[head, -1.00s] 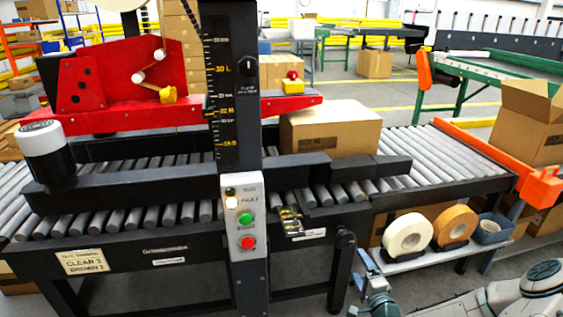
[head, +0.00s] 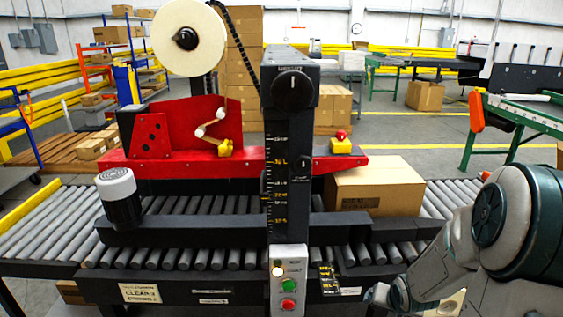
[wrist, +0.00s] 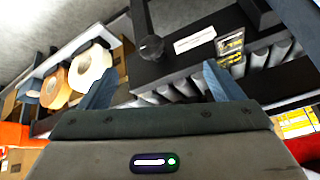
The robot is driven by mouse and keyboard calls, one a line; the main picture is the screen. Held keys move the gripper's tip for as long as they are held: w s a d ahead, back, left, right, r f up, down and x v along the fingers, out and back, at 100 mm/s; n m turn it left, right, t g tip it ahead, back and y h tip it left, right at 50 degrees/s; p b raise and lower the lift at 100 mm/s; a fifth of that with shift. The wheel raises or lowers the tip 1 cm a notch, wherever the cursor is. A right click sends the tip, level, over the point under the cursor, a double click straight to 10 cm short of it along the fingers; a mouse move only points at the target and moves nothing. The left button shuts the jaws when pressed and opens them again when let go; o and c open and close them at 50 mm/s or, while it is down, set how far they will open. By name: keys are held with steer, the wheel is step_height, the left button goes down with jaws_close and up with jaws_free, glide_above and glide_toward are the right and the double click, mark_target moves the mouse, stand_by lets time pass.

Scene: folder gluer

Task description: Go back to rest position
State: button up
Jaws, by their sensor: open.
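My gripper (wrist: 158,88) shows in the wrist view with its two blue-grey fingers spread apart and nothing between them. It faces the side of the black conveyor machine (wrist: 175,70), near a round black knob (wrist: 152,47). In the head view my arm fills the lower right, in front of the roller conveyor, and the gripper's fingers cannot be made out there. The machine (head: 200,229) carries a red tape head (head: 185,135) and a control post with a green button (head: 290,285) and a red button (head: 288,304).
A closed cardboard box (head: 375,188) sits on the rollers right of the post. In the wrist view, a white tape roll (wrist: 90,67) and a tan tape roll (wrist: 54,88) stand on a shelf beside the machine. Green-legged tables (head: 520,110) stand at the back right.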

steer(key=s+a+r+n+g+p, duration=0.1)
steer(key=s+a+r+p, duration=0.2)
steer(key=r, duration=0.6)
steer(key=s+a+r+n+g+p, duration=0.1)
steer(key=s+a+r+p, duration=0.3)
steer(key=s+r, duration=0.4)
steer(key=s+a+r+n+g+p, duration=0.1)
steer(key=s+a+r+p, duration=0.3)
steer(key=r, duration=0.7)
steer(key=shift+s+a+r+n+y, duration=0.2)
steer(key=shift+s+a+n+y, duration=0.3)
steer(key=shift+s, duration=0.55)
